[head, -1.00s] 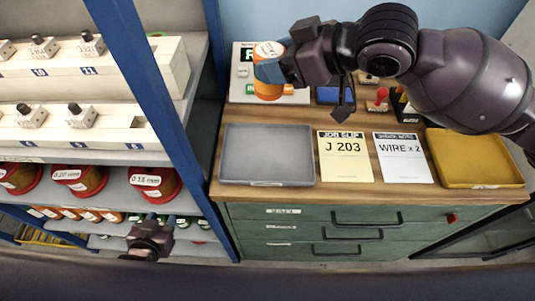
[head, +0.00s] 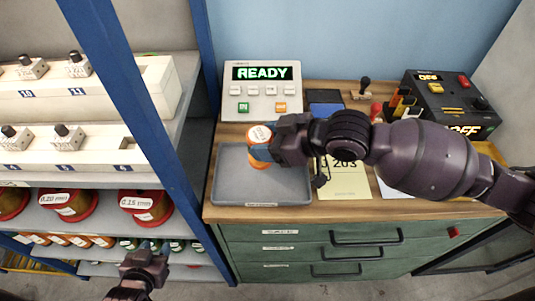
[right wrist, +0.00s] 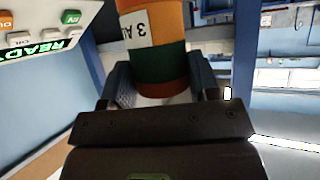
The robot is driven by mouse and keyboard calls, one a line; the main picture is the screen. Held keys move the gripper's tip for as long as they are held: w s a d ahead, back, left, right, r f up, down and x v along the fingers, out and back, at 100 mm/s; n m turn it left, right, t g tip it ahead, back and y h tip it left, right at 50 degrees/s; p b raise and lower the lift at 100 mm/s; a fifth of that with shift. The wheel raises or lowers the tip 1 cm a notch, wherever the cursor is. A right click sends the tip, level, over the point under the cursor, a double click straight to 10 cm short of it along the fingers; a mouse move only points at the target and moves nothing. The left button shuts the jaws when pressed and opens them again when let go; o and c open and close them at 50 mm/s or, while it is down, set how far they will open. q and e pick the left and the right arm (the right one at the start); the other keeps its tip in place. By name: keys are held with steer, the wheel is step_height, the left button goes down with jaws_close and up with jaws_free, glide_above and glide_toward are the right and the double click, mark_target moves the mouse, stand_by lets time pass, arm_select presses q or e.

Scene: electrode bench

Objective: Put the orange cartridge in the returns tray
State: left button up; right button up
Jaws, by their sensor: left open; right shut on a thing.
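My right gripper (head: 264,152) is shut on the orange cartridge (head: 259,133), which has a white top. It holds the cartridge roughly upright over the grey tray (head: 228,188); the gap beneath is hard to judge. In the right wrist view the cartridge (right wrist: 155,62) sits between the fingers, with orange and green bands and a partly visible white label. The grey tray looks empty, and I cannot read its front label. A yellow tray (head: 489,150) at the right is mostly hidden by my right arm. My left gripper (head: 146,268) is open and empty, low before the shelf.
The READY panel (head: 262,90) stands behind the grey tray. The job slip (head: 345,183) lies right of the tray, partly under my arm. A black power box (head: 445,100) stands at the back right. A blue shelf post (head: 125,100) rises at the left.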

steer(key=shift+f, duration=2.3)
steer(key=shift+f+b, duration=0.1)
steer(key=shift+b, duration=0.2)
steer(key=o, duration=1)
steer(key=shift+o, duration=0.2)
steer(key=shift+d+r, duration=0.15)
steer(key=shift+r, duration=0.05)
steer(key=v, duration=1.1)
steer(key=shift+s+d+r, duration=0.15)
steer(key=shift+s+d, duration=0.05)
steer(key=shift+s, duration=0.05)
steer(key=shift+d, duration=0.1)
